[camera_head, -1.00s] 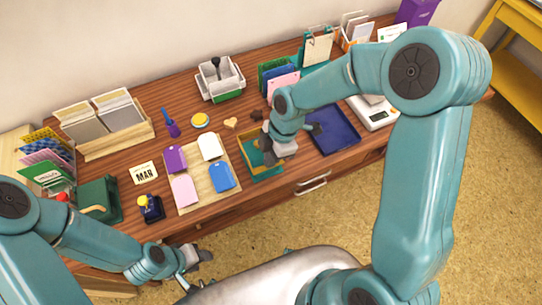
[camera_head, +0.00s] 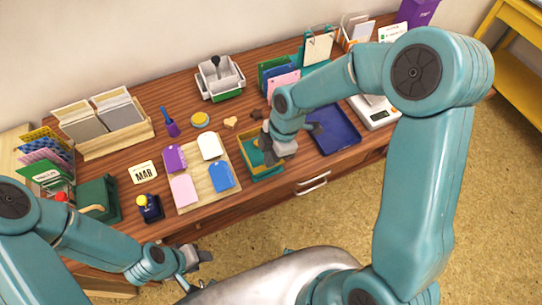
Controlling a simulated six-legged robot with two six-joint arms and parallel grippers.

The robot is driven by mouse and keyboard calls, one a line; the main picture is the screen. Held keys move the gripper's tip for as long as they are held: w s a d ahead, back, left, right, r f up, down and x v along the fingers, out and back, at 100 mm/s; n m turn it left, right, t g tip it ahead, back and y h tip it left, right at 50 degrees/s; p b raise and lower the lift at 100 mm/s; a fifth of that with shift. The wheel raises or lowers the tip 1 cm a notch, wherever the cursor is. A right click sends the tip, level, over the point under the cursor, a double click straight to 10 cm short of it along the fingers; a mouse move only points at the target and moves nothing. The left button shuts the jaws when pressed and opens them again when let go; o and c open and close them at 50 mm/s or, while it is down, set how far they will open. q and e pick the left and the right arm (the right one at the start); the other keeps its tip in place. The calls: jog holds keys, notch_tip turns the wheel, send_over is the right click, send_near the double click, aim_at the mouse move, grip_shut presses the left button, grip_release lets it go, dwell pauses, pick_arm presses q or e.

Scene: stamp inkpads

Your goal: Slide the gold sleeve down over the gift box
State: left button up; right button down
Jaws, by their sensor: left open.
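A gold-rimmed rectangular piece with teal inside (camera_head: 262,170), which looks like the gold sleeve with the gift box, stands near the front edge of the desk, right of the tag board. I cannot tell the sleeve and the box apart clearly, nor how far one sits over the other. My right gripper (camera_head: 272,152) points down at its right part, and its wrist hides some of it. The fingertips are too dark and small to show their opening. My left gripper (camera_head: 203,256) is open and empty, in front of the desk and away from the box.
A wooden board (camera_head: 207,182) with several coloured tags lies left of the box. A dark blue tray (camera_head: 334,130) lies to its right. A heart-shaped cookie-like piece (camera_head: 231,122) and a yellow round pad (camera_head: 200,120) lie behind. A white scale (camera_head: 376,113) stands further right.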

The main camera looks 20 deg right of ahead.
jog(key=shift+d+b+x, duration=0.15)
jog(key=shift+b+x, duration=0.45)
jog(key=shift+x, duration=0.05)
jog(key=shift+d+b+x, duration=0.15)
jog(key=shift+b+x, duration=0.45)
dwell(1.4)
dwell(0.4)
jog(key=c, duration=1.3)
grip_release()
jog(key=shift+f, duration=0.1)
jog(key=shift+a+r+p+v, duration=0.1)
jog(key=shift+a+p+v, duration=0.2)
jog(key=shift+p+v, duration=0.7)
jog(key=shift+a+r+p+v, duration=0.1)
jog(key=shift+a+p+v, duration=0.15)
jog(key=shift+p+v, duration=0.75)
jog(key=shift+a+p+v, duration=0.3)
jog(key=shift+p+v, duration=0.2)
jog(key=shift+v, duration=0.95)
jog(key=shift+s, duration=0.1)
